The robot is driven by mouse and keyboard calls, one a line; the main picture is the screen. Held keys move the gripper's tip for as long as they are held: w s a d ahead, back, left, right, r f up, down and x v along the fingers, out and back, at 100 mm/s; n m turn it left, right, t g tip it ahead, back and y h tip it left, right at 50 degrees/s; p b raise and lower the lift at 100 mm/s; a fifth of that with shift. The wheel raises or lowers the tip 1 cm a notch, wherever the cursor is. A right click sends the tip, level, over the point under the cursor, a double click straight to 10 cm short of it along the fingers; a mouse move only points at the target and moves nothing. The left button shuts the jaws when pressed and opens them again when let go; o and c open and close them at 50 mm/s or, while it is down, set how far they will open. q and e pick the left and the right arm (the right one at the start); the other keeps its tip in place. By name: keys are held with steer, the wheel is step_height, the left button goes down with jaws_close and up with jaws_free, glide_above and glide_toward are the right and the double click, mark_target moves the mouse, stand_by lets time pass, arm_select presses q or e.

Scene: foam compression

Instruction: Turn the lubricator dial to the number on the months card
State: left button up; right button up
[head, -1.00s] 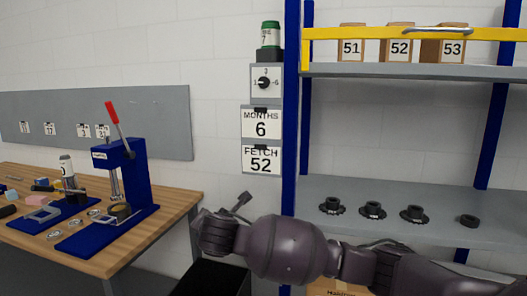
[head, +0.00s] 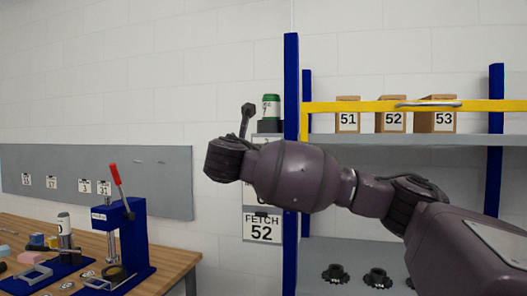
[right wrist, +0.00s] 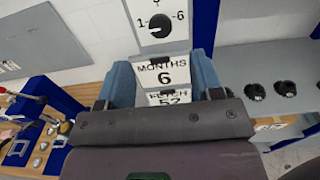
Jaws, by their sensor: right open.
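The lubricator (head: 271,105), a green-capped bottle on a dark base, is on the wall left of the shelf post. In the right wrist view its black dial (right wrist: 155,25) sits on a light grey plate marked 1 and 6. I cannot clearly tell where the dial points. The months card (right wrist: 165,73) below it reads 6. In the head view my right arm hides the dial and months card. My right gripper (right wrist: 160,65) is open and empty, its blue-grey fingers either side of the months card in the picture, below the dial. My left gripper is out of view.
The FETCH card (head: 262,227) reads 52. A blue shelf post (head: 291,60) stands close right of the lubricator, with a yellow bar (head: 350,106) and boxes 51, 52 and 53 beyond. A press with a red lever (head: 125,230) stands on the wooden bench at left.

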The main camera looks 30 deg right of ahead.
steer(key=p+x, duration=0.2)
steer(key=x, duration=0.7)
steer(key=shift+w+d, duration=0.2)
steer(key=c, duration=0.9)
